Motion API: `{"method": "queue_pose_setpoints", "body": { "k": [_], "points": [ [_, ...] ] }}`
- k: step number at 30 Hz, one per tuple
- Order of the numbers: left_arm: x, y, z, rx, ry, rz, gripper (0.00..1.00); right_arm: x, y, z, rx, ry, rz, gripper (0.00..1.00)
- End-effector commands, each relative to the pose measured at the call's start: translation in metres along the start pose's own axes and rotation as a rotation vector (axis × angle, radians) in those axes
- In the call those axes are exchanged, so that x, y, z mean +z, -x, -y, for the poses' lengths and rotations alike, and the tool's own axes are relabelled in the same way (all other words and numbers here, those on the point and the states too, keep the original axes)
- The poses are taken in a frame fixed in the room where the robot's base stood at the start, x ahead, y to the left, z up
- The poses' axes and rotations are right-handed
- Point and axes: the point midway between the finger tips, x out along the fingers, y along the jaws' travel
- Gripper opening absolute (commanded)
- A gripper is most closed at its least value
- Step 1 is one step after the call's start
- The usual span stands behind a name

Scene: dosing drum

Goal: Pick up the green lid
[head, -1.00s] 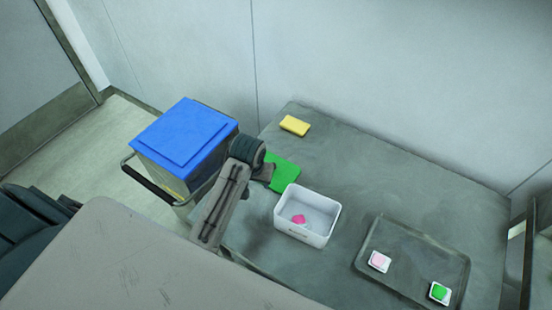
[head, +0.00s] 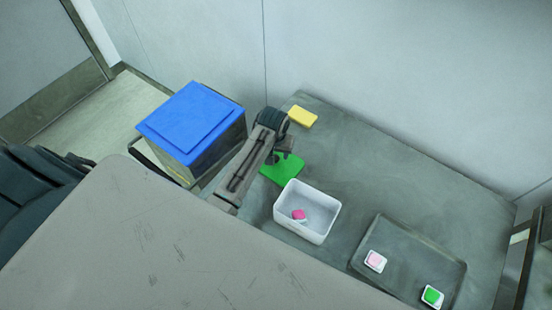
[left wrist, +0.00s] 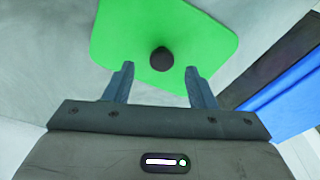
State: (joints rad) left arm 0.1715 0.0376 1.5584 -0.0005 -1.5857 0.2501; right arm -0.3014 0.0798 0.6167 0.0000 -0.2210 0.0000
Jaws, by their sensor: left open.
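The green lid (head: 282,170) lies flat on the grey table, just beyond the white tub. In the left wrist view the green lid (left wrist: 125,30) has a round dark knob (left wrist: 162,59) near its edge on my side. My left gripper (head: 286,155) hangs over the lid in the head view and hides part of it. In the left wrist view my left gripper (left wrist: 158,80) is open and empty, with the knob in line with the gap between the fingertips. I cannot tell the height left between the fingers and the lid. My right gripper is not in view.
A white tub (head: 318,215) holding a pink piece stands beside the lid. A yellow block (head: 302,117) lies behind. A grey tray (head: 405,252) with a pink and a green item is at right. A blue-lidded bin (head: 190,122) stands left of the table (head: 420,180).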

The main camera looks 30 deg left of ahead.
Motion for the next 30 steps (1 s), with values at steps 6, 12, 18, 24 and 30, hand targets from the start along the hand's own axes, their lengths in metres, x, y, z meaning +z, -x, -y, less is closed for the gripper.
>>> {"method": "queue_pose_setpoints", "body": {
  "k": [6, 12, 18, 24, 30],
  "points": [
    [0.001, -0.023, 0.001, 0.0, 0.0, 0.0, 0.51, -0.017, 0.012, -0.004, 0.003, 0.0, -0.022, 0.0],
    [0.001, -0.027, 0.001, 0.001, 0.0, -0.001, 0.51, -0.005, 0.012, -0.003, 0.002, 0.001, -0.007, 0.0],
    [0.001, -0.027, 0.001, 0.001, 0.0, -0.001, 0.29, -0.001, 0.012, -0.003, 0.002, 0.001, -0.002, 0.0],
    [0.001, -0.027, 0.001, 0.001, 0.0, -0.001, 0.03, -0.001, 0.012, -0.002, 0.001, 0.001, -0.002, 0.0],
    [0.001, -0.027, 0.001, 0.001, 0.0, -0.001, 0.03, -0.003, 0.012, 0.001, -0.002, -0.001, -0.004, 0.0]
  ]
}}
